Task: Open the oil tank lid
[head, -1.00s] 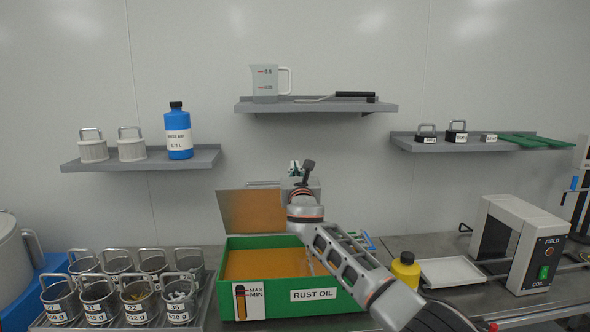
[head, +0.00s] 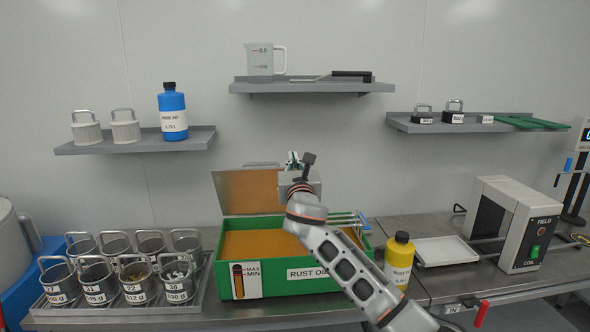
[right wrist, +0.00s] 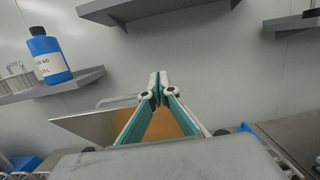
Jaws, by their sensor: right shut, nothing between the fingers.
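The green oil tank (head: 220,283), labelled RUST OIL, stands on the bench in the head view. Its lid (head: 247,192) is raised at the back, upright or leaning slightly back, with its orange-brown inner face toward me. Brown oil (head: 262,243) shows inside. My right gripper (head: 294,158) is above the tank at the lid's right side, with its fingers shut and empty. In the right wrist view the fingers (right wrist: 158,82) meet at the tips, and the lid (right wrist: 100,123) shows behind and left of them. My left gripper is not in view.
A tray (head: 110,309) of several labelled metal cups stands left of the tank. A yellow bottle (head: 399,262), a white tray (head: 446,251) and the field coil unit (head: 520,225) stand to the right. Wall shelves hold a blue bottle (head: 172,112) and a measuring jug (head: 263,61).

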